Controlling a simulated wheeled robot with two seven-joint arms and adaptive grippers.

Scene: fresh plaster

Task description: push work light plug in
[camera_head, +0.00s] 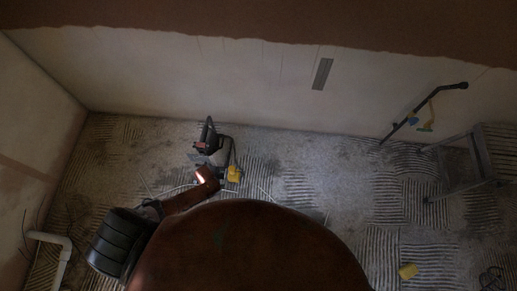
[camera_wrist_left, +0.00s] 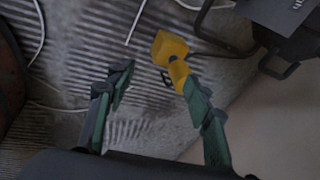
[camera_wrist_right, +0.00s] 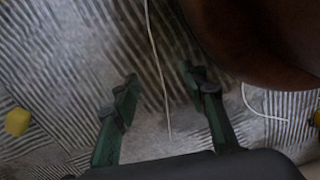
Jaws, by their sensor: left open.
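My left gripper (camera_wrist_left: 152,80) is open in the left wrist view. A yellow block (camera_wrist_left: 170,47) lies just beyond its right finger, with a smaller yellow piece (camera_wrist_left: 179,74) overlapping that fingertip; I cannot tell whether they touch, or which is plug or socket. The yellow block also shows in the head view (camera_head: 234,174), beside the dark work light (camera_head: 206,138). Part of the light's dark body (camera_wrist_left: 282,18) and tubular stand shows in the left wrist view. My right gripper (camera_wrist_right: 160,80) is open and empty over the floor, hidden in the head view.
White cables (camera_wrist_right: 158,70) cross the floor. Another yellow block (camera_head: 408,271) lies at the lower right. A step stool (camera_head: 468,165) and a long-handled tool (camera_head: 425,110) stand at right by the wall. A white pipe (camera_head: 62,255) is at left. Striped floor between is mostly clear.

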